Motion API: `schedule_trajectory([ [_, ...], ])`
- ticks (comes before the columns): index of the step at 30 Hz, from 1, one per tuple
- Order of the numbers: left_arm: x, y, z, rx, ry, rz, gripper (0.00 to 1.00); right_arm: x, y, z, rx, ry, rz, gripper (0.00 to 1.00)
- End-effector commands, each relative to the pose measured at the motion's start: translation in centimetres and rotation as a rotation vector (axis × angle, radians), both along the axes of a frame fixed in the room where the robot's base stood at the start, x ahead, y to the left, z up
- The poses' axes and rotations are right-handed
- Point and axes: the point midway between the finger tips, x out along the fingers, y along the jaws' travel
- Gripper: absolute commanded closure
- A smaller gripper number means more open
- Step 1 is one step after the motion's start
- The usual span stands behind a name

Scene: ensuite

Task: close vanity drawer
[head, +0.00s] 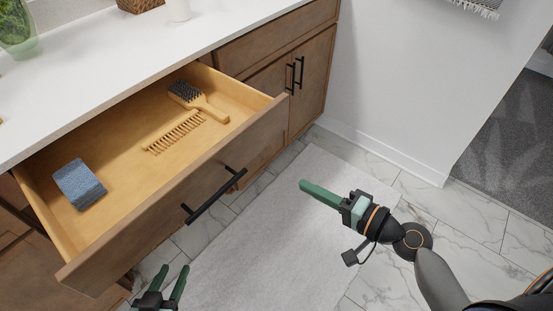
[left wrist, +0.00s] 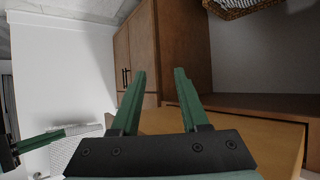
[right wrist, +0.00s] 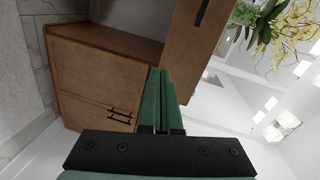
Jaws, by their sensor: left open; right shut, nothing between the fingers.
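The wooden vanity drawer (head: 130,135) is pulled far out from under the white counter. Its brown front (head: 170,200) carries a black bar handle (head: 215,195). A blue folded cloth or sponge (head: 79,184), a wooden comb (head: 175,132) and a hairbrush (head: 198,100) lie inside. My left gripper (head: 174,274) is open and empty in front of the drawer, near its left part and apart from the handle in the head view; its fingers also show in the left wrist view (left wrist: 160,75). My right gripper (head: 303,184) is shut and empty, to the right of the drawer front, over the mat.
A white counter (head: 110,60) runs above the drawer, with a plant in a glass vase (head: 15,30) and a white cup (head: 178,10). Closed cabinet doors (head: 310,85) with black handles stand beyond. A pale mat (head: 265,235) covers the marble floor in front.

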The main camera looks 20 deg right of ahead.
Motion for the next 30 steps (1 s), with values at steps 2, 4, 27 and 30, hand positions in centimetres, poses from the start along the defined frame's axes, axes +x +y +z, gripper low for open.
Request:
schedule_trajectory([
  [2, 0.2, 0.1, -0.3, 0.002, -0.017, 0.0, 0.55, 0.4, -0.5, 1.5, 0.099, -0.013, 0.0, 1.0],
  [4, 0.3, 0.2, -0.2, 0.003, -0.028, 0.0, 0.55, 0.6, -0.9, 2.6, 0.164, -0.017, 0.001, 1.0],
  [27, -3.7, -0.2, -4.3, -0.002, 0.222, 0.006, 0.55, 8.7, 4.6, 4.1, 0.233, -0.024, 0.005, 1.0],
  [30, -3.7, -0.3, -4.2, -0.003, 0.221, 0.005, 0.55, 10.1, 5.6, 4.0, 0.233, -0.023, 0.004, 1.0],
])
